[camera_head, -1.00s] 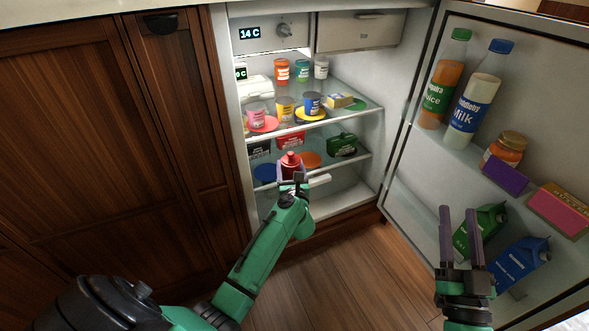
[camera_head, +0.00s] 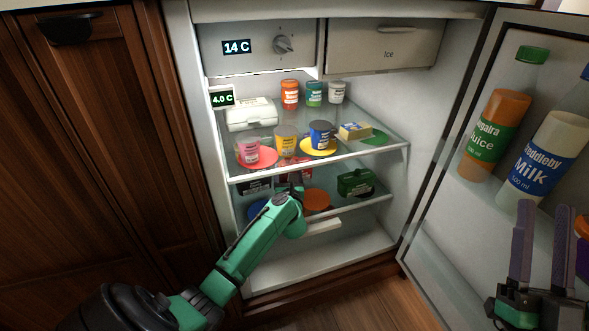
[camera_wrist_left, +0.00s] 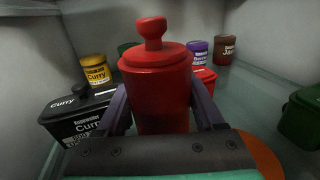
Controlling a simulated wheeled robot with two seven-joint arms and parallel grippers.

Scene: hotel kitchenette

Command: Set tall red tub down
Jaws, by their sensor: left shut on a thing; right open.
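The tall red tub (camera_wrist_left: 160,95) with a knobbed lid stands upright between the fingers of my left gripper (camera_wrist_left: 161,108) in the left wrist view. The gripper is shut on it, inside the fridge at the lower glass shelf. In the head view my green left arm hides most of the tub and the fingers. I cannot tell whether the tub's base touches the shelf. An orange disc (camera_head: 316,200) lies just right of the left gripper; it also shows in the left wrist view (camera_wrist_left: 262,155). My right gripper (camera_head: 545,208) is open and empty before the fridge door.
On the lower shelf, a black Curry tub (camera_wrist_left: 76,118) stands left of the red tub and a green tub (camera_head: 355,182) right. Yellow (camera_wrist_left: 95,69), purple (camera_wrist_left: 197,53) and brown (camera_wrist_left: 224,48) jars stand behind. The upper shelf (camera_head: 350,148) overhangs. Bottles line the open door.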

